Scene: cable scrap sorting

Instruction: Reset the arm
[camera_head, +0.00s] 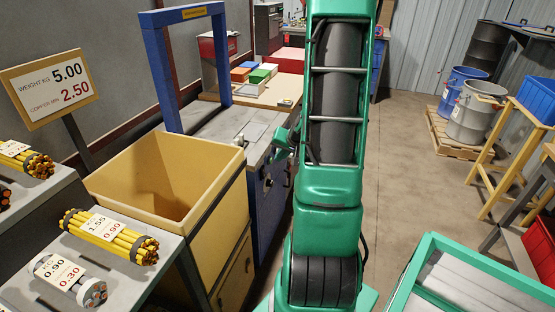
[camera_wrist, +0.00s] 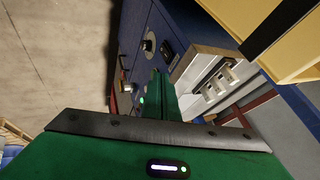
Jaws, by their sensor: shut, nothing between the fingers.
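My green arm stands upright through the middle of the head view and hides what is behind it. My gripper (camera_wrist: 160,82) shows in the wrist view with its narrow fingers together and nothing between them. It points toward the front of a blue cabinet (camera_wrist: 133,35) with dark knobs, apart from it as far as I can tell. In the head view the gripper is mostly hidden behind the arm.
A yellow bin (camera_head: 215,190) stands left, empty as far as visible. Cable bundles (camera_head: 110,236) with price tags lie on grey stands. A blue frame (camera_head: 160,75) rises over the bench. Drums (camera_head: 470,112) stand on a pallet at right. A green-rimmed crate (camera_head: 428,240) is front right. The floor between is clear.

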